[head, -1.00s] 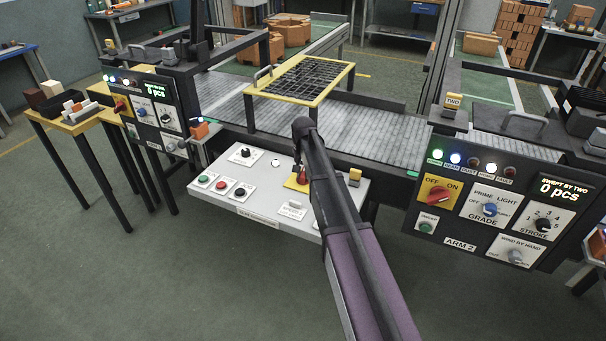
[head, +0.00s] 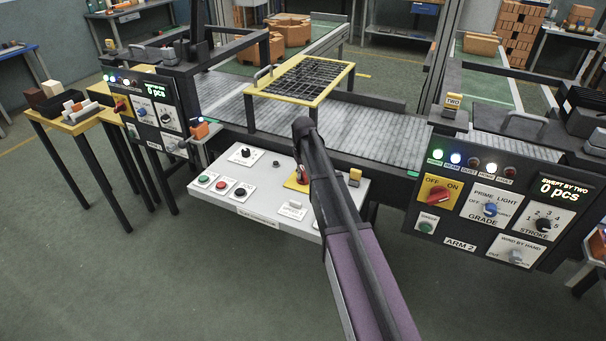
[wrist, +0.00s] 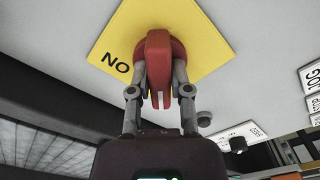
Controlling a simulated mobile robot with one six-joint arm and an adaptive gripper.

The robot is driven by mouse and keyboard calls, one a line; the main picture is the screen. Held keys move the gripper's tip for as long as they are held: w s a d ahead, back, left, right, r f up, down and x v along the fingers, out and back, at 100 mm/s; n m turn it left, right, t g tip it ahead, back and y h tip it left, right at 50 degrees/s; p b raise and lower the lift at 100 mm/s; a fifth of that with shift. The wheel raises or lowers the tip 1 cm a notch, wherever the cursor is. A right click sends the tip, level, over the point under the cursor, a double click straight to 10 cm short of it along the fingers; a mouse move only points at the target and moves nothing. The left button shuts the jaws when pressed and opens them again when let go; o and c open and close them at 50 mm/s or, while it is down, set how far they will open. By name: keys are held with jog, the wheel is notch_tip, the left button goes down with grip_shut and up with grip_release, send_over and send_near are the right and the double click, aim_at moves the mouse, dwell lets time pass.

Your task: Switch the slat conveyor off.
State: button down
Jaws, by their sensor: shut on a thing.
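The slat conveyor (head: 385,143) runs behind a white control panel (head: 262,222) in the head view. A red rotary switch (head: 303,175) on a yellow plate (head: 291,183) sits on this panel, partly hidden by my arm. In the wrist view the red handle (wrist: 158,48) stands in front of the yellow plate (wrist: 112,45), whose lettering "ON" appears upside down. My gripper (wrist: 159,82) is shut on the handle, one finger on each side. A small round lamp (head: 276,164) on the panel is dark.
The panel also carries green, red and black controls (head: 222,184) at left. A yellow-framed grid (head: 300,80) stands over the conveyor. The ARM 2 console (head: 490,205), with a similar red OFF/ON switch (head: 439,196), is at right. The floor in front is clear.

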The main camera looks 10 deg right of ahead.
aim_at(304, 172)
jog(key=c, duration=0.6)
grip_release()
jog(key=shift+o, duration=0.2)
jog(key=shift+m, duration=0.4)
jog(key=m, duration=0.8)
jog(key=shift+m, duration=0.3)
notch_tip(304, 172, up, 14)
jog(key=p, duration=1.4)
jog(key=s+f+n+b, duration=0.2)
jog(key=s+n, duration=0.1)
jog(key=s, duration=1.1)
jog(key=s+f+n+b, duration=0.2)
jog(key=s+n, duration=0.2)
jog(key=s, duration=1)
jog(key=shift+s+f, duration=0.2)
jog(key=shift+s, duration=0.2)
